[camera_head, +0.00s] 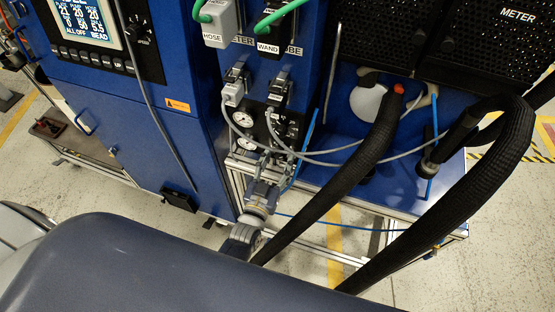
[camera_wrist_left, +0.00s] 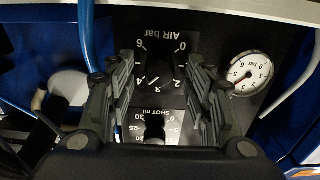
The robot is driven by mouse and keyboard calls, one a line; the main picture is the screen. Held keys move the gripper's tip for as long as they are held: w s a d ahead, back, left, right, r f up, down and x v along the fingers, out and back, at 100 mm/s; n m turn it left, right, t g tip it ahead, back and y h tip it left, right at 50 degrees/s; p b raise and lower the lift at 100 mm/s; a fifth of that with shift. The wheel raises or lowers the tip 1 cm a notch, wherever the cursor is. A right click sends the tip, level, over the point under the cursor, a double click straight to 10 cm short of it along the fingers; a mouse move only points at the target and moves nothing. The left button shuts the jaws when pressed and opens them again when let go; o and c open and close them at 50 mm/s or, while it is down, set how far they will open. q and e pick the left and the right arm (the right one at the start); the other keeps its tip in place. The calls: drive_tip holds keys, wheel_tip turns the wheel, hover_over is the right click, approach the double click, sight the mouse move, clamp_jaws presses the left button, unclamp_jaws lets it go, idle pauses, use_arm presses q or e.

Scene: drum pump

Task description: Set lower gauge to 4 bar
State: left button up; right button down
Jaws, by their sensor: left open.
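Two small white gauges sit one above the other on the blue cabinet in the head view: the upper gauge (camera_head: 243,119) and the lower gauge (camera_head: 243,144). Their readings are too small there. My left gripper (camera_head: 266,178) is below and to the right of them, in front of the cabinet. In the left wrist view my open left gripper (camera_wrist_left: 160,88) has its fingers either side of a dark plate (camera_wrist_left: 160,48) marked AIR bar. No object is clearly held between them. A white bar gauge (camera_wrist_left: 250,74) is right of the fingers; its needle reading is unclear. My right gripper is not in view.
A SHOT ml scale (camera_wrist_left: 158,122) lies below the AIR bar plate. Grey cables (camera_head: 330,155) loop across the cabinet front near the gauges. Thick black hoses (camera_head: 350,185) run to the right of my left gripper. A metal frame (camera_head: 400,210) stands at right.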

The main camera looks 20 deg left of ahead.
use_arm(q)
drive_tip(key=s, duration=1.1)
drive_tip(key=shift+s+a, duration=0.15)
drive_tip(key=shift+s, duration=0.2)
drive_tip(key=s+f+m+g+h+b, duration=0.1)
drive_tip(key=s+f+g, duration=0.45)
drive_tip(key=f, duration=0.85)
drive_tip(key=s+f+m+g, duration=0.1)
drive_tip(key=s+f+g, duration=0.4)
drive_tip(key=f, duration=0.9)
drive_tip(key=s+a+f+g, duration=0.3)
drive_tip(key=s+f, duration=0.3)
drive_tip(key=s, duration=0.4)
drive_tip(key=s+a+f+g+y+b, duration=0.1)
drive_tip(key=s+a+f+g, duration=0.2)
drive_tip(key=s, duration=0.7)
wheel_tip(320, 180, down, 4)
drive_tip(key=shift+s+a+y, duration=0.3)
drive_tip(key=shift+a, duration=0.85)
drive_tip(key=shift+g, duration=0.25)
drive_tip(key=shift+c, duration=0.4)
